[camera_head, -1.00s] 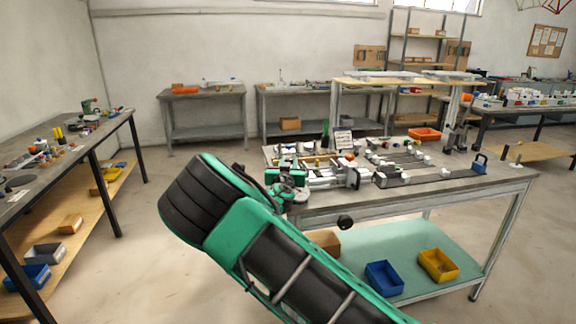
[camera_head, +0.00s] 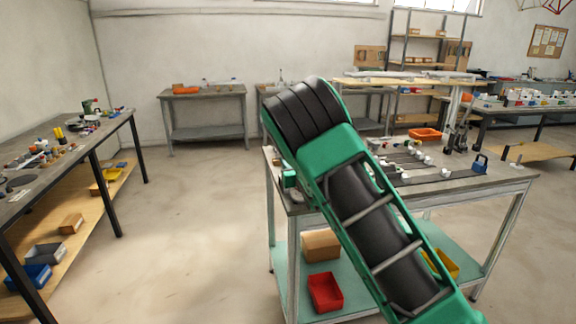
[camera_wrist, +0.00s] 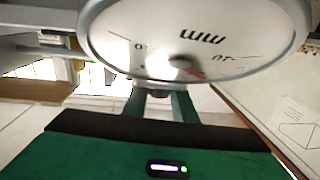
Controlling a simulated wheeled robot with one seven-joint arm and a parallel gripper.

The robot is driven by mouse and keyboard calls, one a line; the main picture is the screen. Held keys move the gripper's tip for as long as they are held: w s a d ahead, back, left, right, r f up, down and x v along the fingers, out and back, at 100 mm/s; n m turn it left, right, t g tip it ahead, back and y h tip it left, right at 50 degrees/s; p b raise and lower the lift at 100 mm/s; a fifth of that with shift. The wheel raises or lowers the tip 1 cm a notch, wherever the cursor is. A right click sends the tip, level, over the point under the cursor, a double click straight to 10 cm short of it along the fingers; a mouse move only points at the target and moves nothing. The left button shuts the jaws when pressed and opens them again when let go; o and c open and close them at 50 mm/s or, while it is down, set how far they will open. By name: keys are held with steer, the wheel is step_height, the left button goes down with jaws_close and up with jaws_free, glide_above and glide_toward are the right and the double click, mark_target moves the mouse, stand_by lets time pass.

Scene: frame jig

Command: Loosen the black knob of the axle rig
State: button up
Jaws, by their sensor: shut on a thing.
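In the wrist view a round dial gauge (camera_wrist: 200,35), white-faced with a grey rim, fills the top close to the camera. Below its rim, the two green fingers of my gripper (camera_wrist: 160,105) are shut on a small dark piece that looks like the black knob (camera_wrist: 158,93). Only a little of the knob shows. In the head view my raised arm covers the left part of the work table (camera_head: 450,183), so my fingers, the knob and most of the axle rig are hidden there.
Slim rails with white blocks (camera_head: 415,155) lie right of my arm. A blue piece (camera_head: 480,163) stands near the table's right end, an orange tray (camera_head: 426,134) behind. The lower shelf holds a red bin (camera_head: 325,292) and cardboard box (camera_head: 320,244). The floor at left is clear.

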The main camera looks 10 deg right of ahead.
steer(key=shift+n+y, duration=0.3)
steer(key=shift+y, duration=0.2)
stand_by(0.3)
steer(key=o, duration=1)
steer(key=shift+w, duration=0.1)
steer(key=shift+o, duration=0.2)
steer(key=shift+s, duration=0.2)
steer(key=s, duration=0.3)
steer(key=s+d, duration=0.1)
steer(key=s, duration=0.6)
steer(key=shift+d, duration=0.25)
